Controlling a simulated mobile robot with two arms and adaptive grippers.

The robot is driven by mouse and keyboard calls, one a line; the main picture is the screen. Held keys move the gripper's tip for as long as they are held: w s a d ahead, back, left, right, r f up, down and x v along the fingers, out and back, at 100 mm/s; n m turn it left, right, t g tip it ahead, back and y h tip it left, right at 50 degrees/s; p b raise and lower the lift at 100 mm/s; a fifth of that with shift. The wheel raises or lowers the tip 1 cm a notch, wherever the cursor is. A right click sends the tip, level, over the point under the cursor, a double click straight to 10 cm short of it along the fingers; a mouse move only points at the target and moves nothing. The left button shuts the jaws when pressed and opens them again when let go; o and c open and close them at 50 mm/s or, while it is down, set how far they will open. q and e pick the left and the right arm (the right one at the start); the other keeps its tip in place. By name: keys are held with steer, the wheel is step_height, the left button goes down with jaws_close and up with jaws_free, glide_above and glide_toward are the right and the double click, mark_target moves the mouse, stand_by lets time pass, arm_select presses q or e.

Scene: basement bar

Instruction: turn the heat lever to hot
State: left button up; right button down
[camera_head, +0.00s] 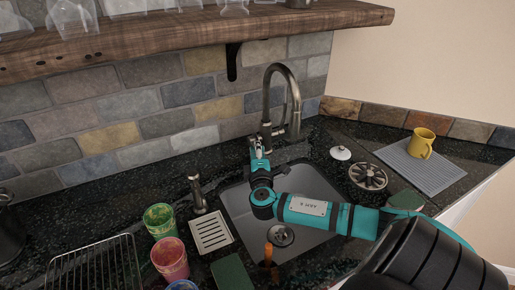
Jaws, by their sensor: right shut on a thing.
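The bronze gooseneck faucet (293,98) stands behind the sink against the stone backsplash. Its heat lever is at the left side of the faucet's base and is mostly hidden by my gripper, so its exact angle cannot be told. My right arm reaches in from the lower right across the sink. My right gripper (257,153) is at the faucet's base, small in view, shut on the heat lever. My left gripper is not in view.
The sink (316,184) lies under my right arm. A soap dispenser (196,193), green cup (159,220), red cup (170,258) and wire rack (95,265) stand left. A yellow mug (420,143) sits on a grey mat (436,175) at right. A wooden shelf (180,40) hangs above.

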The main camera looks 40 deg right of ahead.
steer(key=c, duration=1.4)
jaws_free()
steer(key=shift+f, duration=0.1)
steer(key=shift+c, duration=0.2)
steer(key=v, duration=0.7)
steer(key=shift+s+a, duration=0.15)
